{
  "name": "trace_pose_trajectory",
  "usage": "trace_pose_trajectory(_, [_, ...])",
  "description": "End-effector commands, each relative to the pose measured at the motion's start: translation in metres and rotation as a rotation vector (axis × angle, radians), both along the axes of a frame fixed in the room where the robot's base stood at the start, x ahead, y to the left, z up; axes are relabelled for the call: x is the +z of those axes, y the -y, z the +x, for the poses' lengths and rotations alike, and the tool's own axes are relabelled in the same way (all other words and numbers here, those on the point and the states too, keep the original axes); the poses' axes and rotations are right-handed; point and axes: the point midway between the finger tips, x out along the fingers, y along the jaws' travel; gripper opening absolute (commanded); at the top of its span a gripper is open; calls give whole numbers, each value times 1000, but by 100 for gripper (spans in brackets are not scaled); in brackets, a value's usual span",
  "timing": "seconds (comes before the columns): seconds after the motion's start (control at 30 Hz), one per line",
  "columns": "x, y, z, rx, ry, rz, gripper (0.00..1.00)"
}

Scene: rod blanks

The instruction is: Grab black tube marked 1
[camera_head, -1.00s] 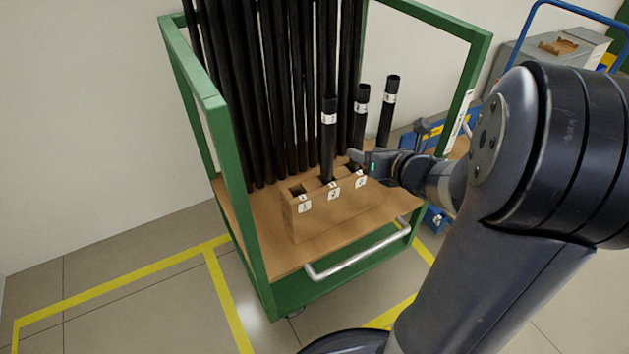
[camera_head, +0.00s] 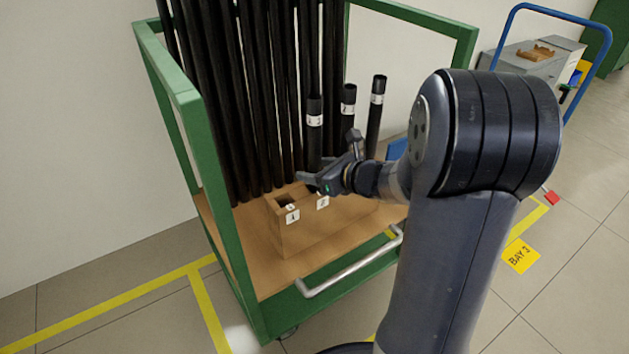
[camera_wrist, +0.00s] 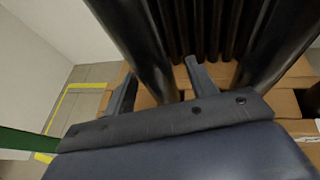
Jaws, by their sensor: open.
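Three short black tubes with white labels stand in the cart in the head view: a left one (camera_head: 314,135), a middle one (camera_head: 347,108) and a right one (camera_head: 376,115). I cannot read their label numbers surely. The left tube stands at the wooden block (camera_head: 300,238), whose front tags read 1 and 2; the hole by tag 1 looks empty. My gripper (camera_head: 329,158) is open beside the left tube, hiding part of the block. In the wrist view, a black tube (camera_wrist: 138,45) shows between the open fingers (camera_wrist: 158,88); another tube (camera_wrist: 268,50) is to the right.
Long black rods (camera_head: 240,100) stand close together behind. The green cart frame (camera_head: 208,190) rises at left, with a silver handle (camera_head: 350,264) in front. A blue-railed trolley with grey boxes (camera_head: 530,62) stands at back right. Floor is clear at front left.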

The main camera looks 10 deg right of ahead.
Motion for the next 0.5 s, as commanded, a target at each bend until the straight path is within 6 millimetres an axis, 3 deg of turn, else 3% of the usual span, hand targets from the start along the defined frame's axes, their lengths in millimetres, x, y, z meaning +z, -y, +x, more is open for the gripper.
trace_pose_trajectory(0.2, [-10, -12, 18, 1, -2, 1, 54])
trace_pose_trajectory(0.43, [-10, -12, 18, 0, -1, 0, 54])
trace_pose_trajectory(0.5, [-10, -12, 18, 0, -1, 0, 48])
